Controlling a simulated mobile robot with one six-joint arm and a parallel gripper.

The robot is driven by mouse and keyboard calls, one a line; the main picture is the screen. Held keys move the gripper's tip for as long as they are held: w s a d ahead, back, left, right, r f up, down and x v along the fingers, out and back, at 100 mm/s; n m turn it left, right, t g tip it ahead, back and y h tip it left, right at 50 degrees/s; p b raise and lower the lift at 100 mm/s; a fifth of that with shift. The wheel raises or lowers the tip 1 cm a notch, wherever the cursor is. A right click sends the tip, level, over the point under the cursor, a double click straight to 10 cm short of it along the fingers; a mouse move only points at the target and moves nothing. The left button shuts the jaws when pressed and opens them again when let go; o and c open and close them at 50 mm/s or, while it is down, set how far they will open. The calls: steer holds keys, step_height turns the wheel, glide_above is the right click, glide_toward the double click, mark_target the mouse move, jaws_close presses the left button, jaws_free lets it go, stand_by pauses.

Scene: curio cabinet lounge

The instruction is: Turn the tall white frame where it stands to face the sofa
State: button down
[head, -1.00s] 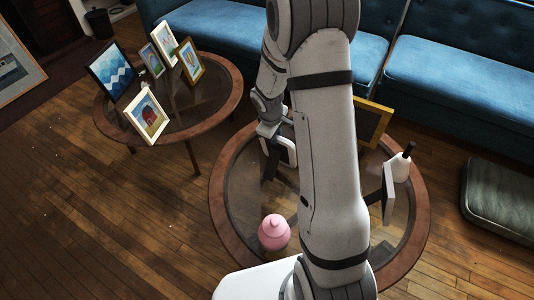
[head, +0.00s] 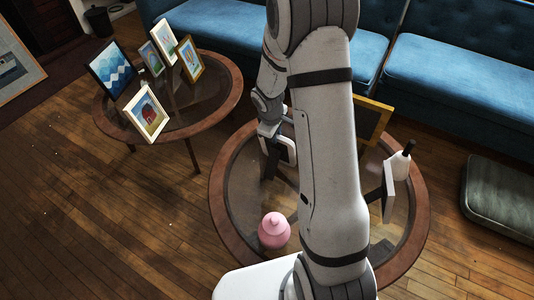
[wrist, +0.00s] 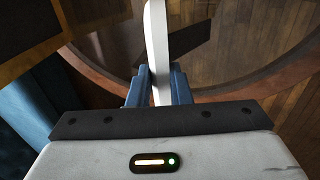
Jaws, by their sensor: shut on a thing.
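My gripper (wrist: 159,88) is shut on a white frame (wrist: 157,40), seen edge-on between the blue fingers in the wrist view. My arm hides part of this frame. A dark strut shows beside it. Another white frame (head: 388,188) stands upright on the right side of the same table, seen nearly edge-on. The blue sofa (head: 430,75) runs along the back.
A pink jar (head: 273,232), a white bottle (head: 398,166) with a dark top and a gold frame (head: 374,121) stand on the near table. A second round table (head: 211,125) at the left holds several frames. A dark green cushion (head: 500,200) lies at the right.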

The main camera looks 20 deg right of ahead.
steer(key=shift+f, duration=0.15)
steer(key=c, duration=1.3)
jaws_free()
steer(key=shift+o, duration=0.2)
steer(key=p+v, duration=0.2)
steer(key=v, duration=0.5)
steer(key=shift+r, duration=0.4)
steer(key=shift+p, duration=0.3)
step_height(320, 180, up, 6)
steer(key=p, duration=0.5)
steer(key=shift+a, duration=0.1)
